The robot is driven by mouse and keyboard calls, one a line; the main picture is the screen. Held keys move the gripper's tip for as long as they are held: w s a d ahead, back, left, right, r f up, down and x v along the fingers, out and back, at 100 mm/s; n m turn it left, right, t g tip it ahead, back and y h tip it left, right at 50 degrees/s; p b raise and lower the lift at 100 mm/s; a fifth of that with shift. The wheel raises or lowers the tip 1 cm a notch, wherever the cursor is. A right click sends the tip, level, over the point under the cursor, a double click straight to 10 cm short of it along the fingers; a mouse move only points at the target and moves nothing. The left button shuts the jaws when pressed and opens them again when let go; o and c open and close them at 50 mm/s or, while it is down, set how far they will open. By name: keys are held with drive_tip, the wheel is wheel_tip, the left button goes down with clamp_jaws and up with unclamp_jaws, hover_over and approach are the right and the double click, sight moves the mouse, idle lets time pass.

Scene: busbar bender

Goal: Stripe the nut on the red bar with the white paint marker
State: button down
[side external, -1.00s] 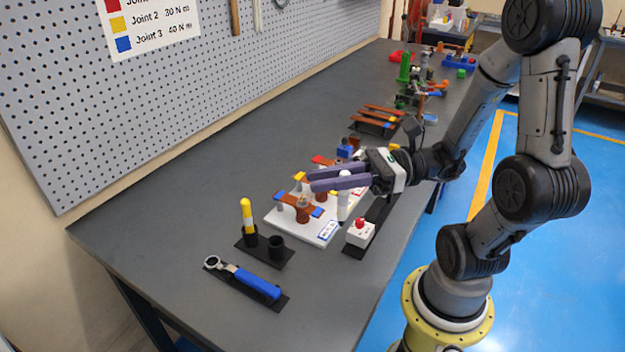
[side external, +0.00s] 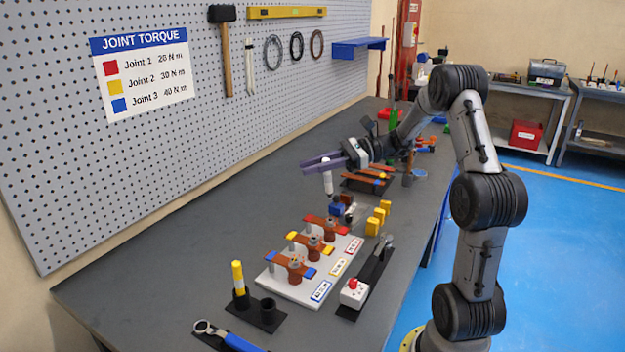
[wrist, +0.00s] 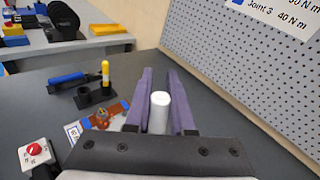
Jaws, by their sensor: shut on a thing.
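My gripper (side external: 322,163) is shut on the white paint marker (side external: 327,184), which hangs upright below the fingers, above the bench and clear of it. In the wrist view the marker (wrist: 160,112) stands between the two purple fingers (wrist: 160,80). The red bar (side external: 322,222) is the farthest of three bars on the white board (side external: 275,283), ahead of the yellow bar (side external: 308,245) and blue bar (side external: 293,266). A brown post stands at the red bar's joint; its nut is too small to make out. The marker is beyond the red bar, apart from it.
A black holder (side external: 262,317) has a yellow marker (side external: 238,278) in one cup; its other cup is empty. The bench's left side is clear.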

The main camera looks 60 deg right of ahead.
sight(326, 187)
wheel_tip(326, 187, down, 7)
drive_tip(key=d, duration=0.1)
drive_tip(key=shift+w+h, duration=0.15)
drive_tip(key=shift+h, duration=0.15)
idle(0.4)
drive_tip(key=shift+d+f, duration=0.1)
drive_tip(key=shift+f, duration=0.1)
idle(1.5)
drive_tip(key=shift+a, duration=0.9)
idle(2.7)
